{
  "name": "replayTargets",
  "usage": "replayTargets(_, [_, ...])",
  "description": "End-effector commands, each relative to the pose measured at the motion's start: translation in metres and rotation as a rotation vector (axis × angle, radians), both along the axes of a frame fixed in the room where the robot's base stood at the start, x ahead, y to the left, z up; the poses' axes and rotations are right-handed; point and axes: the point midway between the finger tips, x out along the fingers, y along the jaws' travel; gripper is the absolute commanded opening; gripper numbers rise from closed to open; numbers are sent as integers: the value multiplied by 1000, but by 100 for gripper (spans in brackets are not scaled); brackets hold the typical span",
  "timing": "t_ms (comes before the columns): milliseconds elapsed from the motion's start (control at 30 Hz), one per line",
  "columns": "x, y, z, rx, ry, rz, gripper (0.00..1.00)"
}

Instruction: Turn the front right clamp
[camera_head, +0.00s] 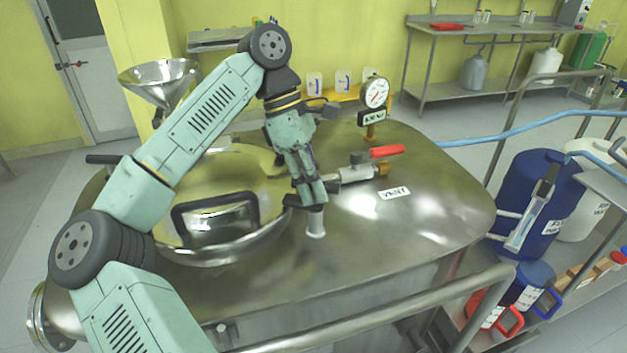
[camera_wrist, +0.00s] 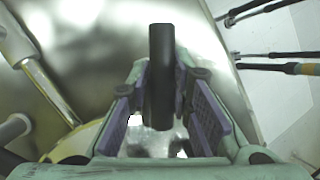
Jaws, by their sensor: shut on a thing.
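The front right clamp (camera_head: 316,222) stands on the steel reactor top (camera_head: 440,205), beside the round lid (camera_head: 255,245). Its pale post shows just below my fingers. My gripper (camera_head: 311,195) reaches down over this clamp. In the wrist view the clamp's black handle (camera_wrist: 161,70) stands between the two purple-padded fingers, and my gripper is shut on it. The fingers hide most of the handle in the head view. Another black clamp handle (camera_head: 103,159) sticks out at the left of the lid.
A valve with a red lever (camera_head: 387,152) and a pressure gauge (camera_head: 376,92) stand close behind and right of my gripper. A steel funnel (camera_head: 160,78) is at the back left. A metal rail (camera_head: 400,312) runs along the front.

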Motion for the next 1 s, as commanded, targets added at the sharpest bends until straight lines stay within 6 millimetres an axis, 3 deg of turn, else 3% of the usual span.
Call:
replayTargets(300, [-2, -1, 0, 2, 8, -94, 0])
replayTargets(767, [-3, 0, -1, 3, 9, -104, 0])
replayTargets(800, [-3, 0, -1, 4, 9, -104, 22])
replayTargets(1000, [-2, 0, -1, 3, 6, -100, 35])
